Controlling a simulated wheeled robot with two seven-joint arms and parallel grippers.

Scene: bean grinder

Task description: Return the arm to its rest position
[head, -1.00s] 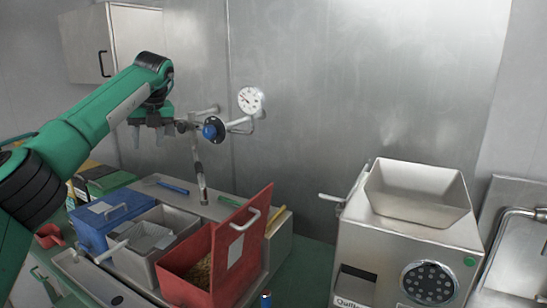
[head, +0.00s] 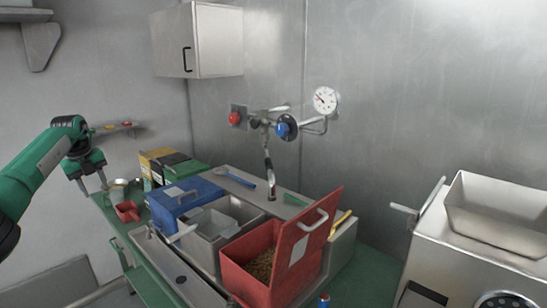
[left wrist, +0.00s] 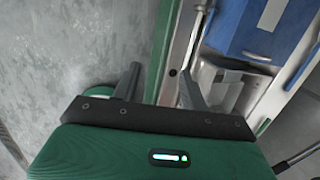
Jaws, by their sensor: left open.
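My left gripper (head: 94,188) hangs with its fingers pointing down at the left of the head view, over the left end of the green bench. Its jaws are apart with nothing between them. In the left wrist view the two fingers of the left gripper (left wrist: 160,85) stand well apart and empty, with the green bench edge and floor beyond. My green left arm (head: 30,172) comes in from the left edge, bent at the wrist. My right gripper is in neither view.
A red bin (head: 243,274) with its lid raised holds brown beans. A blue bin (head: 172,204) and a metal sink stand beside it. A gauge (head: 325,100) and valves are on the wall. A steel grinder (head: 455,255) stands at right. A red scoop (head: 128,212) lies near the bench's left end.

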